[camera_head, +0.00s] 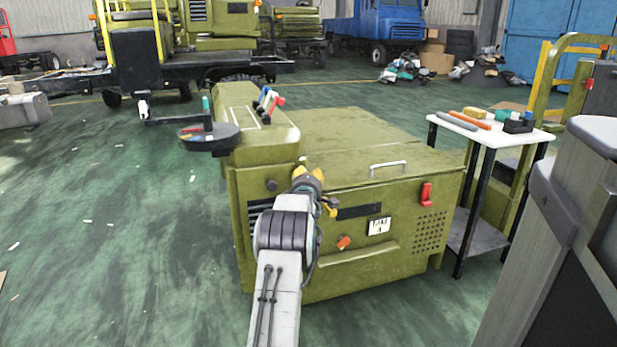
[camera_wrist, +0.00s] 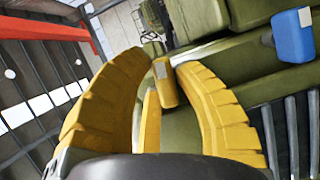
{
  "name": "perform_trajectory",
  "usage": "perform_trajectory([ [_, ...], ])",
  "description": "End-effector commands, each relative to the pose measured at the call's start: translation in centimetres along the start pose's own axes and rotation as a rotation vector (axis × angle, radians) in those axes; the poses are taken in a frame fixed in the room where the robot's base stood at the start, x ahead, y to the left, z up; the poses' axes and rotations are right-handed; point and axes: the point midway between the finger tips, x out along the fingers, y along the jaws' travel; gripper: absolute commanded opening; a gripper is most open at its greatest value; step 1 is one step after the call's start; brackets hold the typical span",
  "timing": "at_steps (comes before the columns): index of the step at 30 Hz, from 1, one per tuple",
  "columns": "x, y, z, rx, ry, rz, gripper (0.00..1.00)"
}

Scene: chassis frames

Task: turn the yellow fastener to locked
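The yellow fastener (camera_wrist: 165,86) is a small yellow block with a pale grey patch. In the wrist view it shows between the two ridged yellow fingers of my gripper (camera_wrist: 163,61). The fingers are apart, and I cannot tell whether either touches the fastener. In the head view my gripper (camera_head: 308,173) is at the upper front of the olive machine (camera_head: 345,185). A yellow piece (camera_head: 330,208) shows just below and right of the gripper there; it may be the fastener. The fastener's turn angle is unclear.
A blue fastener (camera_wrist: 293,37) shows right in the wrist view. A red fastener (camera_head: 426,194) and an orange one (camera_head: 344,242) are on the machine's front. A white-topped table (camera_head: 490,133) with tools stands to the right. The green floor at left is mostly clear.

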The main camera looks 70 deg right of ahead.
Motion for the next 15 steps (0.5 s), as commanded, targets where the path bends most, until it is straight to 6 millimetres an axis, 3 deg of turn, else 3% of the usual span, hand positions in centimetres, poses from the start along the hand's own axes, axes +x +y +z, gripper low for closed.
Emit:
perform_trajectory([
  [8,-0.01,-0.01,0.0,0.0,0.0,0.0,0.0],
  [15,0.02,0.04,-0.02,0.036,-0.002,-0.015,0.0],
])
